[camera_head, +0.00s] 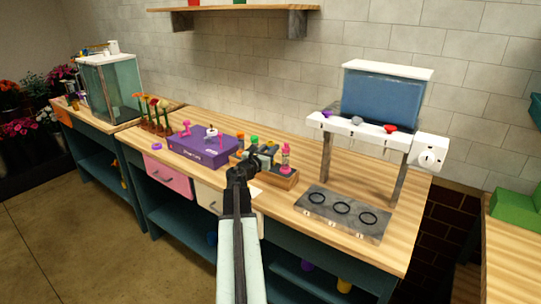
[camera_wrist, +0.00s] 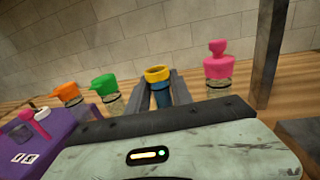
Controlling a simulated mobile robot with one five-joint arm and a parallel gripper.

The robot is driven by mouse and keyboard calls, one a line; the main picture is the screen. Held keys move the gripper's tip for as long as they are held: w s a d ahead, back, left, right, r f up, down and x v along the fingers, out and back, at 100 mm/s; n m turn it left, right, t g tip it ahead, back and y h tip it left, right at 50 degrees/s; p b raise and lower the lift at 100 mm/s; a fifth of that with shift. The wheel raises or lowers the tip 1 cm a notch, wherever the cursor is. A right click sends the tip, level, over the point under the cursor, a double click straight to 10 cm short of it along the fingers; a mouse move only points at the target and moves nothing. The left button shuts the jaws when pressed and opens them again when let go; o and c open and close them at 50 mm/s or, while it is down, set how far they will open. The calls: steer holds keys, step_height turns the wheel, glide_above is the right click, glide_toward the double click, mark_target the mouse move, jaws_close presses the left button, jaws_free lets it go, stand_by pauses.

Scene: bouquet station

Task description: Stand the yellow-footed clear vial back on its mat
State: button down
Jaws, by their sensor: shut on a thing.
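In the wrist view, my gripper (camera_wrist: 160,95) has its two dark fingers on either side of a small vessel (camera_wrist: 160,95) with a yellow rim on top and a blue body. It is shut on it. The vessel looks roughly upright; its lower end is hidden by my gripper body. I see no clear body with a yellow foot, so I cannot tell whether this is the named vial. I cannot tell which surface is the mat.
Orange-topped (camera_wrist: 67,92), green-topped (camera_wrist: 104,86) and pink-topped (camera_wrist: 218,62) vials stand close around the fingers. A purple box (camera_head: 203,148) lies left of the rack. A grey slab with black rings (camera_head: 312,209) lies at right, before a blue tank (camera_head: 382,98) on a stand.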

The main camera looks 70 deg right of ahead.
steer(key=shift+f, duration=0.35)
steer(key=c, duration=1.1)
jaws_free()
steer(key=shift+r+p, duration=0.3)
steer(key=shift+p, duration=0.05)
steer(key=a, duration=0.4)
steer(key=w+a, duration=0.1)
steer(key=a, duration=0.7)
steer(key=shift+w+f, duration=0.15)
steer(key=shift+w, duration=0.1)
